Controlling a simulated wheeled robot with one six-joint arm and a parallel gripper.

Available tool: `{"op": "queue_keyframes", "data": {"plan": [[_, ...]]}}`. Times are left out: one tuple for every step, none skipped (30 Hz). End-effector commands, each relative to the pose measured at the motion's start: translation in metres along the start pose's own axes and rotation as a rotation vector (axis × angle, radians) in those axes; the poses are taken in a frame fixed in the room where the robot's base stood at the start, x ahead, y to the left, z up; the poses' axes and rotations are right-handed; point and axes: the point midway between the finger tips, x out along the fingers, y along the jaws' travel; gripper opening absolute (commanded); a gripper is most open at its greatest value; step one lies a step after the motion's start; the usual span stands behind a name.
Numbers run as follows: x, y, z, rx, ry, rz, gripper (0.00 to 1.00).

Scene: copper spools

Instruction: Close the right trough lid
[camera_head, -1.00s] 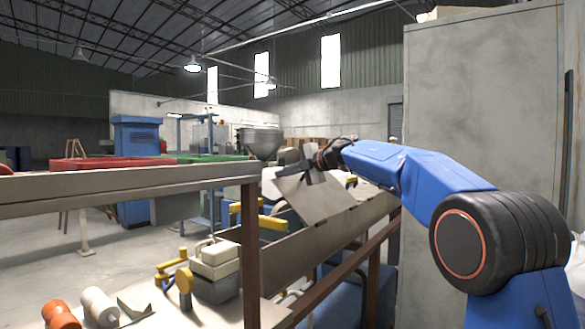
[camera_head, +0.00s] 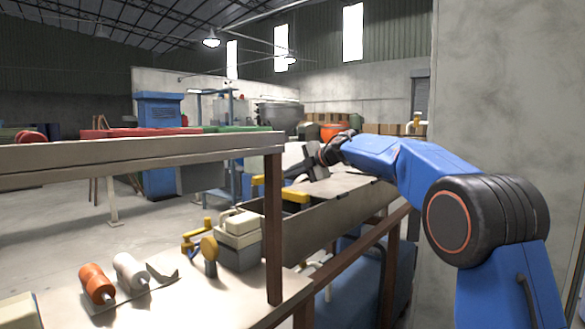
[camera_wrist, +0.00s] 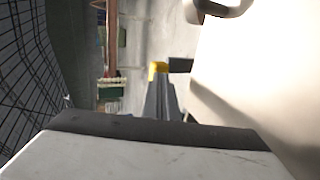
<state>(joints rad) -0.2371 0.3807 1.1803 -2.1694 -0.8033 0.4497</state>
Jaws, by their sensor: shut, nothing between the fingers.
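The metal trough (camera_head: 325,226) runs along the bench's far side in the head view, right of the brown post. Its grey lid (camera_head: 348,187) lies nearly flat over the trough's top, partly behind my arm. Whether it sits fully down on the rim is hard to tell. My gripper (camera_head: 293,172) is shut and empty, just above the lid's left end; contact cannot be made out. In the wrist view, my gripper (camera_wrist: 160,90) points away from the camera, and a broad pale surface, possibly the lid, fills the right side.
A brown post (camera_head: 273,225) and long shelf beam (camera_head: 130,155) stand left of the trough. Orange (camera_head: 96,283) and white (camera_head: 130,270) spools lie on the bench. A cream-topped machine (camera_head: 238,235) with yellow parts sits beside the post. A grey wall (camera_head: 505,110) is at right.

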Motion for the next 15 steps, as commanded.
{"op": "queue_keyframes", "data": {"plan": [[0.002,-0.002,0.0,-0.001,0.0,-0.008,0.0],[0.003,-0.004,0.0,0.0,0.0,-0.007,0.0],[0.005,-0.006,0.0,0.001,0.0,-0.007,0.0],[0.006,-0.008,0.0,0.0,0.0,-0.007,0.0],[0.007,-0.009,0.0,0.0,0.0,-0.006,0.0],[0.008,-0.011,0.0,0.0,0.001,-0.006,0.0],[0.009,-0.012,0.0,0.0,0.001,-0.006,0.0],[0.01,-0.013,0.0,0.0,0.001,-0.005,0.0],[0.011,-0.015,0.0,0.001,0.0,-0.005,0.0],[0.012,-0.016,0.0,0.001,0.0,-0.005,0.0],[0.013,-0.017,0.0,0.001,0.0,-0.005,0.0],[0.014,-0.019,0.0,0.001,0.0,-0.005,0.0],[0.014,-0.019,0.0,0.0,0.0,-0.005,0.0],[0.015,-0.02,0.0,0.0,0.0,-0.005,0.0],[0.015,-0.021,0.0,-0.001,0.0,-0.005,0.0]]}}
